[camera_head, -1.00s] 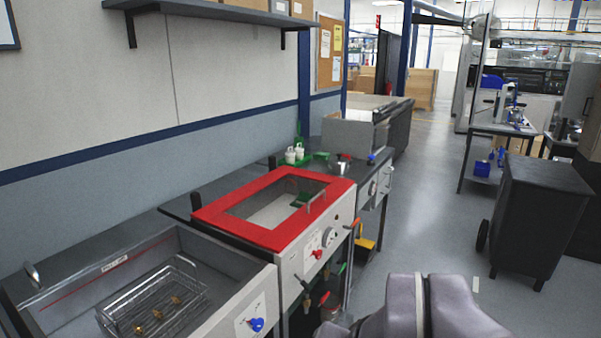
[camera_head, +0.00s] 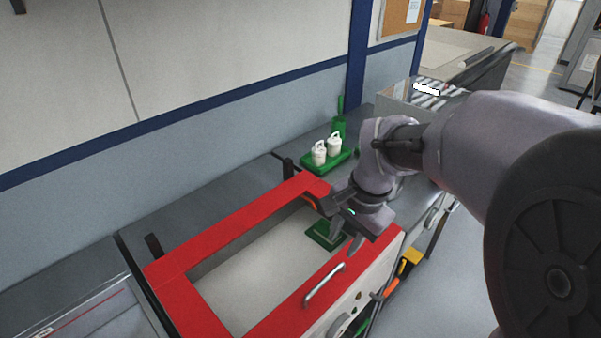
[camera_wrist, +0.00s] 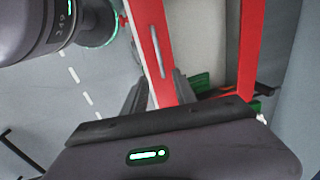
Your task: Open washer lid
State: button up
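The washer lid (camera_head: 215,245) is a red frame around a clear window and lies flat on the washer. Its metal bar handle (camera_head: 323,285) sits on the front edge. In the wrist view the red lid (camera_wrist: 247,45) and the handle (camera_wrist: 157,52) show beyond the fingers. My gripper (camera_head: 345,243) is above the right end of the lid, to the right of and behind the handle, apart from it. In the wrist view my gripper (camera_wrist: 160,80) has its two dark fingers spread with nothing between them.
A green tray (camera_head: 325,160) with two white bottles stands behind the washer on the right. A green item (camera_head: 326,234) shows through the window. A dark post (camera_head: 154,246) stands at the lid's back left. A sink (camera_head: 95,315) is to the left.

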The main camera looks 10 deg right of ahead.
jog(key=b, duration=0.2)
send_near(325, 280)
jog(key=f+b, duration=0.1)
jog(key=f, duration=0.1)
jog(key=f+b, duration=0.1)
jog(key=f, duration=0.1)
jog(key=w+a+f+b, duration=0.1)
jog(key=f, duration=0.2)
jog(key=shift+w+f+b, duration=0.15)
jog(key=shift+f+b, duration=0.2)
jog(key=shift+f, duration=0.1)
jog(key=shift+c, duration=0.2)
grip_shut()
jog(key=shift+r, duration=0.1)
